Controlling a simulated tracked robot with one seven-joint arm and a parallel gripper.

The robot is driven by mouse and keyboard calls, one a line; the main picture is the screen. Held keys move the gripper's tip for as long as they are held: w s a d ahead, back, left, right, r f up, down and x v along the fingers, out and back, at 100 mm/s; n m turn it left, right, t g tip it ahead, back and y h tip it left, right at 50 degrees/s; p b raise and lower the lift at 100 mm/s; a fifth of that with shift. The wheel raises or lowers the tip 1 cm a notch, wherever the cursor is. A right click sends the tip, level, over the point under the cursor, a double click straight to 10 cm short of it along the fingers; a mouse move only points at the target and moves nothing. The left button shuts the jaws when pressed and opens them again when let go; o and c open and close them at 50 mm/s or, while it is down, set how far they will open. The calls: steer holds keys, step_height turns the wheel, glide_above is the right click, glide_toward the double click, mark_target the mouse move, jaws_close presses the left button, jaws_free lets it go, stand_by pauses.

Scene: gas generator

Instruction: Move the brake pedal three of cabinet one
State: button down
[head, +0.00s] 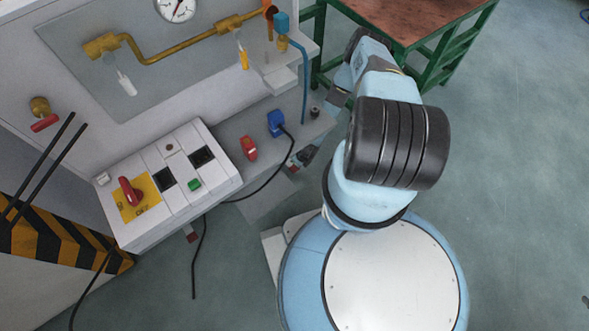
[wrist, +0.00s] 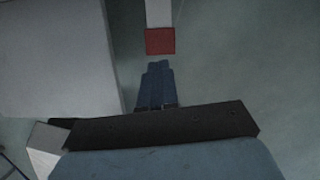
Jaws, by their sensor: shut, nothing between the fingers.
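In the wrist view a red pedal pad (wrist: 160,41) sits at the end of a pale bar (wrist: 158,12). My gripper (wrist: 157,66) is shut and empty, its blue fingertips pointing at the pad with a small gap seen between them; the depth is unclear. In the head view a small red pad (head: 293,168) shows low beside the cabinet's front shelf, close to the dark end of my arm. Another red pad (head: 192,237) shows below the control box, partly hidden. I cannot tell by label which pedal is number three.
The control box (head: 170,180) carries a red rotary switch (head: 130,191) and a green button (head: 194,184). A red switch (head: 249,148) and a blue plug (head: 276,123) with a black cable are on the shelf. A green-framed table (head: 415,28) stands behind.

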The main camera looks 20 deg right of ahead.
mark_target(295, 169)
steer(key=shift+x, duration=3.45)
